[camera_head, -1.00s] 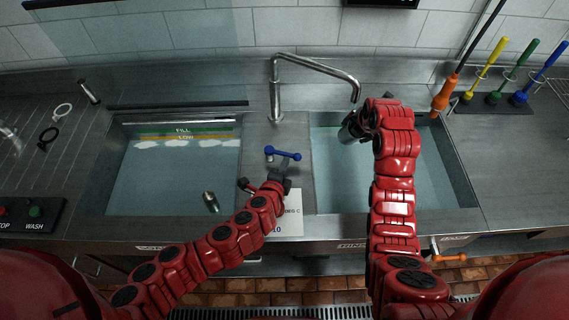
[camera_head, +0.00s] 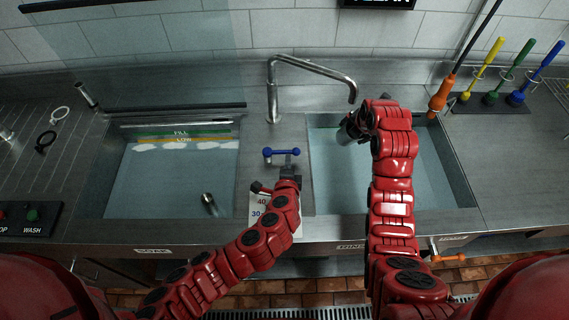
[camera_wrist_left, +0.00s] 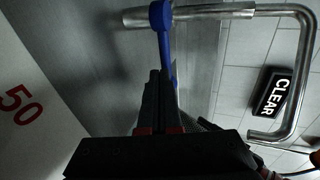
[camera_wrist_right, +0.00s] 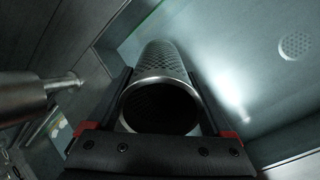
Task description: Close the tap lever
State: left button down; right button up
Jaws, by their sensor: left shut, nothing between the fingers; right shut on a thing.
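The blue tap lever (camera_head: 282,152) lies nearly level across the picture on the deck between the two basins, in front of the metal tap (camera_head: 273,90). My left gripper (camera_head: 290,170) is shut and empty just below the lever's right end. In the left wrist view the closed fingertips (camera_wrist_left: 160,75) overlap the lower part of the blue lever (camera_wrist_left: 162,35); I cannot tell whether they touch. My right gripper (camera_head: 364,118) is shut on a perforated metal cylinder (camera_wrist_right: 165,75) over the right basin. The cylinder's open end faces the right wrist camera.
The left basin (camera_head: 105,185) and right basin (camera_head: 462,185) hold water. A small metal piece (camera_head: 208,203) is in the left one. A white numbered card (camera_head: 257,208) stands by my left wrist. Coloured-handled brushes (camera_head: 515,97) stand at right. A CLEAR sign (camera_wrist_left: 272,95) hangs behind.

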pick_arm(q)
jog(key=v, duration=0.9)
jog(key=shift+s+d+r, duration=0.1)
jog(key=shift+s+d, duration=0.2)
jog(key=shift+d, duration=0.05)
pick_arm(e)
jog(key=shift+s+a, duration=0.1)
pick_arm(q)
jog(key=shift+f+b, duration=0.5)
jog(key=shift+b, duration=0.05)
pick_arm(e)
jog(key=s+a, duration=0.4)
jog(key=s, duration=0.2)
jog(key=shift+s+a, duration=0.2)
jog(key=shift+s, duration=0.05)
dwell(0.6)
